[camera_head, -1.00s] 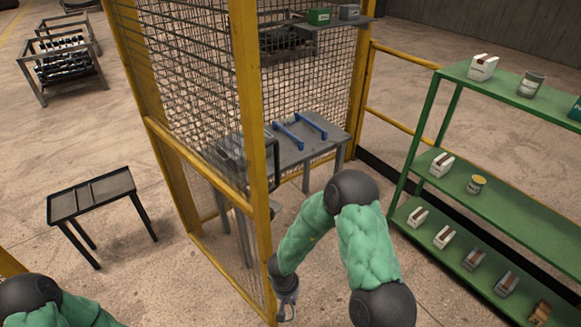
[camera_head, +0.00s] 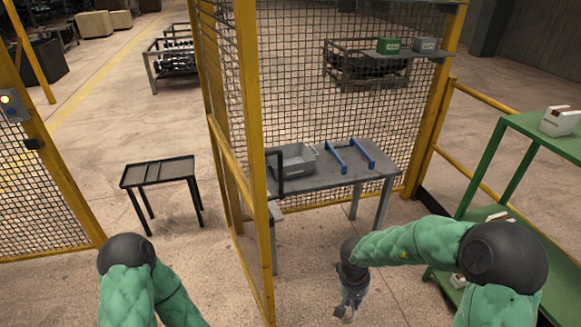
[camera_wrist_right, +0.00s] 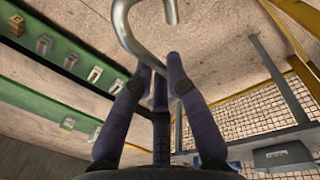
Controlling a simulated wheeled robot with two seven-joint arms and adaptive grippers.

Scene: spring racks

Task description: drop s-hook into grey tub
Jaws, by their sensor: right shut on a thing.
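The s-hook (camera_wrist_right: 130,30) is a grey curved metal rod in the right wrist view. The hook is too small to make out there. The grey tub (camera_head: 300,170) stands on the left part of the grey table, beyond my right gripper and to its left. My left gripper is out of view; only the left arm shows.
The grey table (camera_head: 325,180) also bears two blue handle-like bars (camera_head: 335,157). A yellow post (camera_head: 252,150) and mesh panels stand around it. A green shelf (camera_head: 510,150) is at the right. A low black stand (camera_head: 158,172) is at the left. Floor is clear before the table.

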